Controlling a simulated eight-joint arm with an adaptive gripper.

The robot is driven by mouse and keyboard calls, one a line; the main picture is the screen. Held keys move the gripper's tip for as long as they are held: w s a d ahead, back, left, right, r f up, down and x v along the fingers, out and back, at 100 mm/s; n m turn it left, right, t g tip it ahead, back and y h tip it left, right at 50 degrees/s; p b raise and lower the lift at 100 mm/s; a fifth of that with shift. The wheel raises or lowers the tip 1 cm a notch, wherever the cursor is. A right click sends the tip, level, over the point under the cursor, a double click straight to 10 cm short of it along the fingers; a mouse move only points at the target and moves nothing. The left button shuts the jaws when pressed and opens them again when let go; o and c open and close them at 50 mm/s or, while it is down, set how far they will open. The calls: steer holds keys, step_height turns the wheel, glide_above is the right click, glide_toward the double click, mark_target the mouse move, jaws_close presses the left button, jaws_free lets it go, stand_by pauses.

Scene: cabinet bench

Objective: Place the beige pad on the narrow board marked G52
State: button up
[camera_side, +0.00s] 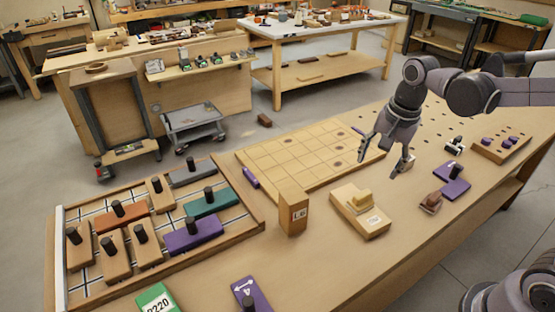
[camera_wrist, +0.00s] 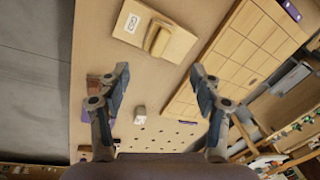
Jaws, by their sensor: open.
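A light beige board (camera_side: 350,222) lies right of centre on the bench, with a raised, rounded beige piece (camera_side: 362,199) on top and a white label too small to read surely. The board (camera_wrist: 180,47) and its raised piece (camera_wrist: 158,38) show at the top of the wrist view. A small pale block (camera_wrist: 140,115) stands on the bench between my fingers in that view. I cannot tell surely which piece is the beige pad, and I read G52 nowhere clearly. My gripper (camera_side: 378,160) is open and empty, above the bench just behind the labelled board; it also shows in the wrist view (camera_wrist: 158,75).
An upright wooden block (camera_side: 293,213) with a label stands left of the board. A gridded wooden panel (camera_side: 300,158) lies behind. A framed tray (camera_side: 250,207) holds several knobbed blocks. Purple pieces (camera_side: 455,183) and a brown piece (camera_side: 431,203) lie right. A green P220 piece (camera_side: 156,300) lies in front.

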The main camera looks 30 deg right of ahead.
steer(key=s+a+n+t, duration=0.2)
steer(key=s+n+t, duration=0.3)
steer(key=n, duration=0.8)
steer(key=shift+s+r, duration=0.15)
steer(key=shift+s, duration=0.8)
